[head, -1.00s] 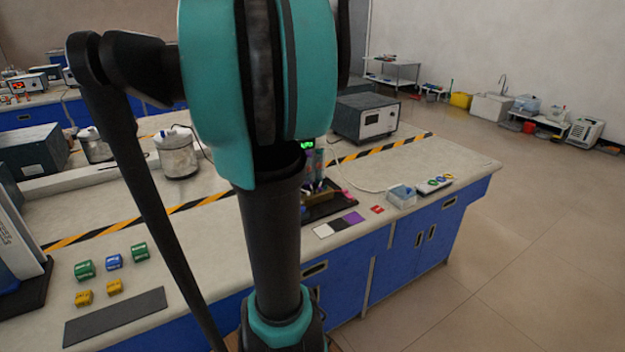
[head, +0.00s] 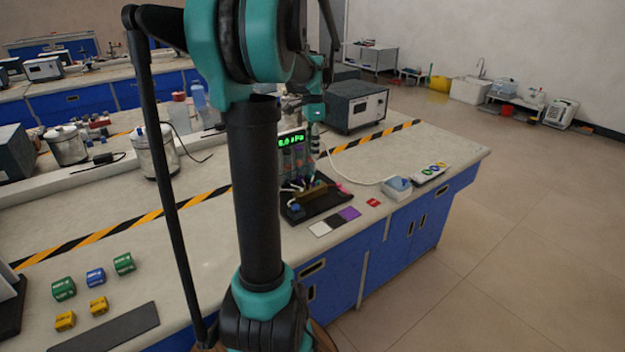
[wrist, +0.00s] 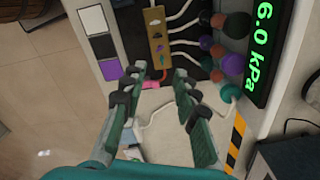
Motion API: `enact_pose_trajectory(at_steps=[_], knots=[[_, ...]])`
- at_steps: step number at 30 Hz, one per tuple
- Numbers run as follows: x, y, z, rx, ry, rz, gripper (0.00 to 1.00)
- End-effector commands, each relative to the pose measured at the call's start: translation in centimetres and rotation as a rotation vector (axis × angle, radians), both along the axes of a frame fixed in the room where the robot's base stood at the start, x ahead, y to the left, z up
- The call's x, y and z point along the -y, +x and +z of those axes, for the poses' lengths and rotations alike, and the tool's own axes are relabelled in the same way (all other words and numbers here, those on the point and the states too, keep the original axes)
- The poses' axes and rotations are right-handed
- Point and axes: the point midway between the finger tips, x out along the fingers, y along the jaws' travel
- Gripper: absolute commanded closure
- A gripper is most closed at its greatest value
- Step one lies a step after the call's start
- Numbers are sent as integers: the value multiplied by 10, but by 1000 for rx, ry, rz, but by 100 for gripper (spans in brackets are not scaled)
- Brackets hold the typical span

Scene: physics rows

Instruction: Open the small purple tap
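A brass block (wrist: 157,30) with several small taps lies on a dark board. White tubes run from the block to coloured round parts beside a green pressure display (wrist: 262,45) reading 6.0 kPa. The display (head: 291,141) also shows in the head view. My gripper (wrist: 160,82) is open and empty, its fingertips just short of the block's near end in the wrist view. In the head view my arm hides part of the bench.
White, black and purple squares (wrist: 110,69) lie beside the board. A pink item (wrist: 151,84) lies near my fingertips. A grey instrument box (head: 356,107) stands behind the board. Labelled coloured blocks (head: 95,277) sit at the bench's left front. The bench front edge is close.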

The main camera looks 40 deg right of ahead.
Motion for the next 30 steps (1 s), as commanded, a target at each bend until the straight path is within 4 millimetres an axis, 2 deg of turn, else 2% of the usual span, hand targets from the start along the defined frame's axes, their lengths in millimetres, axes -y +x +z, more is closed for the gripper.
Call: enact_pose_trajectory(at_steps=[9, 15, 21, 30], knots=[[0, 0, -64, 0, 0, 1, 70], [0, 0, -98, 0, 0, 2, 70], [0, 0, -116, 0, 0, 2, 70], [0, 0, -121, 0, 0, 2, 70]])
